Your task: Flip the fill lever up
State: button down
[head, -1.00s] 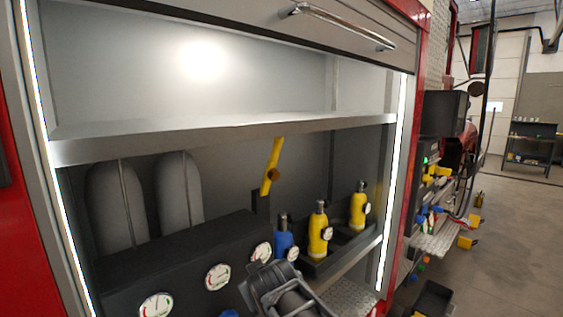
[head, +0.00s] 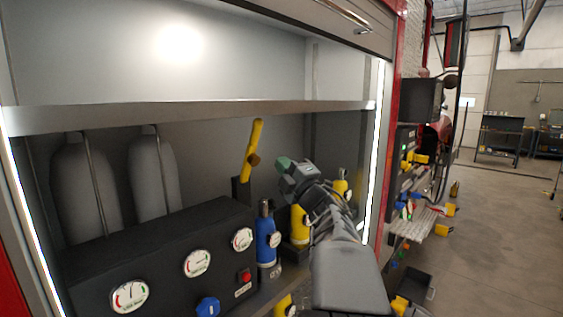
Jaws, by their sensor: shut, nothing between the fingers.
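A yellow lever (head: 253,150) stands at the back of the lower compartment, just under the shelf. It leans slightly, top to the right, on a dark bracket behind the gauge panel. A brown knob sits on its side. My gripper (head: 287,172), with greenish-grey ends, is to the right of the lever and a little lower in the picture. It is shut and empty, and a gap shows between it and the lever. The depth between them is hard to judge. My arm comes up from the lower right and hides parts of the yellow cylinders.
A black panel (head: 165,265) with several gauges and a red button stands at front left. A blue cylinder (head: 265,240) and a yellow cylinder (head: 299,222) stand right of it. The metal shelf (head: 190,113) runs above the lever. Grey tanks stand behind.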

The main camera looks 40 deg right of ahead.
jog(key=p, duration=0.4)
send_near(257, 135)
jog(key=x, duration=0.5)
jog(key=shift+w+d+r, duration=0.1)
jog(key=shift+w+r, duration=0.05)
jog(key=shift+w, duration=0.05)
jog(key=shift+p+x, duration=0.4)
jog(key=shift+x, duration=0.6)
